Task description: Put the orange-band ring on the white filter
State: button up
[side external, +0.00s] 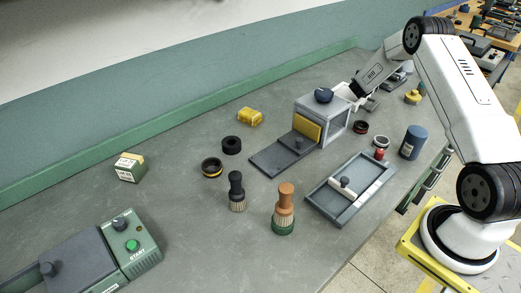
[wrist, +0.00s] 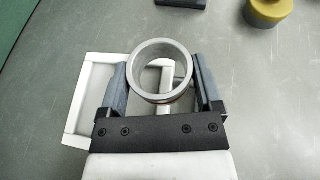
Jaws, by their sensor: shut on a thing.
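My gripper (wrist: 162,82) is shut on a grey ring (wrist: 141,88), held upright with its open bore facing the wrist camera. Only a thin brownish edge shows low on its outer wall, so the band colour is hard to tell. A white open frame (wrist: 69,128), possibly the white filter, shows beneath and to the left of the fingers. I cannot tell whether the ring touches it.
A yellow-knobbed object (side external: 413,97) stands beyond my gripper.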

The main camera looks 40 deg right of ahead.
aim_at(363, 100)
jog(key=shift+f, duration=1.1)
jog(key=shift+f, duration=0.15)
jog(key=o, duration=1.2)
jog(key=shift+v, duration=1.6)
notch_tip(363, 100, up, 7)
